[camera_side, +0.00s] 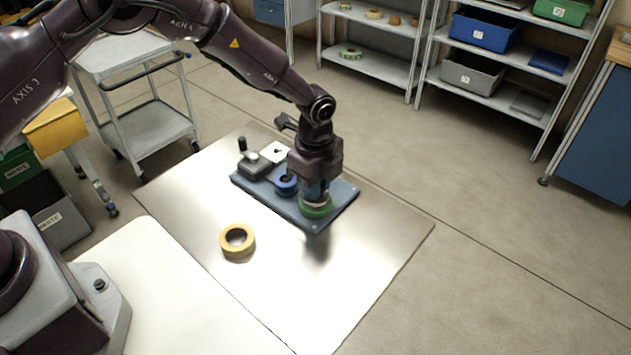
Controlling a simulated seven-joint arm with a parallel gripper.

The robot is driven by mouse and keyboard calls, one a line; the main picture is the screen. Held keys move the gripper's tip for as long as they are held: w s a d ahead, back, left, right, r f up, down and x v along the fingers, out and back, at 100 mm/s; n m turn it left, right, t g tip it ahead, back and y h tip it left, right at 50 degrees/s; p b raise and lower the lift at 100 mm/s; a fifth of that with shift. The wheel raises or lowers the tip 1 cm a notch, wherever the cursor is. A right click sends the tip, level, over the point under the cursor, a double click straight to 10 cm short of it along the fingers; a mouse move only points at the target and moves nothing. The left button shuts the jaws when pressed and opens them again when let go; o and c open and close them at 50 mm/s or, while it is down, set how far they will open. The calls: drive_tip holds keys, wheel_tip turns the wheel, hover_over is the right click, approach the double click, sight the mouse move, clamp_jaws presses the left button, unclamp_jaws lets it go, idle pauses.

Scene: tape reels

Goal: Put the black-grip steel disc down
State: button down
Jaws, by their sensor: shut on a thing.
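My gripper (317,188) points straight down over the right end of the blue board (343,203). It is shut on the black-grip steel disc, which the fingers and wrist almost wholly hide. A green reel (316,211) is right below the fingertips, at the board's right end. I cannot tell whether the disc touches it. A blue reel (285,186) is left of the gripper on the board. A grey block (254,165) with an upright black handle (242,145) is at the board's left end.
A yellow tape reel (237,241) lies on the shiny metal sheet (300,290), in front of the board. A white square piece (274,152) is at the board's back. The sheet's right part is clear. Shelves (495,95) and a trolley (150,125) stand well behind.

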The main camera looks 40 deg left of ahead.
drive_tip(key=shift+f, duration=0.3)
drive_tip(key=c, duration=1.1)
unclamp_jaws()
wheel_tip(320, 180, up, 13)
